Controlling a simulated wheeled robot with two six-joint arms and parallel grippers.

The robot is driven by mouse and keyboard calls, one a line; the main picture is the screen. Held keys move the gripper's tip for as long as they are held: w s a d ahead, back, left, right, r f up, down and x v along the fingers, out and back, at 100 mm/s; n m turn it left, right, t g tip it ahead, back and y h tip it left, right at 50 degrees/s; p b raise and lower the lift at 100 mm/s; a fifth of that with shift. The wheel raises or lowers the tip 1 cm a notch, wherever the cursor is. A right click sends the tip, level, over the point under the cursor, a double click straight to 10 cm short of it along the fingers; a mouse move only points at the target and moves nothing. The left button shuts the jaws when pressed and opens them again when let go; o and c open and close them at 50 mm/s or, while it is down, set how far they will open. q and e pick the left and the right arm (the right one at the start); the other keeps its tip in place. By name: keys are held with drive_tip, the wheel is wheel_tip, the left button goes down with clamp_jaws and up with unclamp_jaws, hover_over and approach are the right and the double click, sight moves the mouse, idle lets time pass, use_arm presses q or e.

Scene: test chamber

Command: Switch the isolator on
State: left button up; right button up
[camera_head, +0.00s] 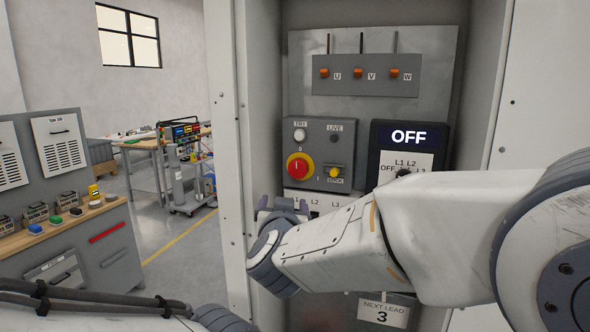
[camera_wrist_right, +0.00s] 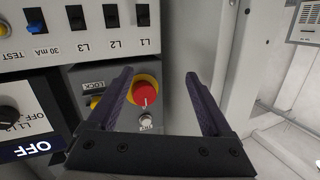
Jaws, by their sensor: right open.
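The isolator is a red rotary knob (camera_head: 299,166) on a round yellow plate, on a grey control box in the cabinet. A white mark on the knob looks roughly vertical. The knob also shows in the right wrist view (camera_wrist_right: 144,91), where the scene is upside down. A yellow lock piece (camera_head: 334,172) sits right of the knob. My right gripper (camera_head: 283,204) is open and empty, below the knob and apart from it. In the wrist view the knob appears between its fingers (camera_wrist_right: 160,76), closer to the left one. My left gripper is out of view.
A TRY button (camera_head: 300,135) and LIVE lamp (camera_head: 335,138) sit above. A dark unit (camera_head: 408,135) right of the box reads OFF. A panel of orange-tipped U, V, W terminals (camera_head: 366,74) is higher up. The cabinet's left edge (camera_head: 229,150) stands close to my right gripper.

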sight(297, 170)
drive_tip(key=s+r+m+h, duration=0.4)
drive_tip(key=r+h, duration=0.1)
drive_tip(key=p+x, duration=0.1)
drive_tip(key=x, duration=0.2)
drive_tip(key=p+x, duration=0.1)
drive_tip(key=x, duration=0.2)
drive_tip(key=p+x, duration=0.2)
drive_tip(key=x, duration=0.1)
drive_tip(key=shift+w+a+r, duration=0.1)
drive_tip(key=shift+w+r, duration=0.25)
drive_tip(key=shift+w+f, duration=0.1)
drive_tip(key=shift+w, duration=0.3)
drive_tip(key=shift+c, duration=0.3)
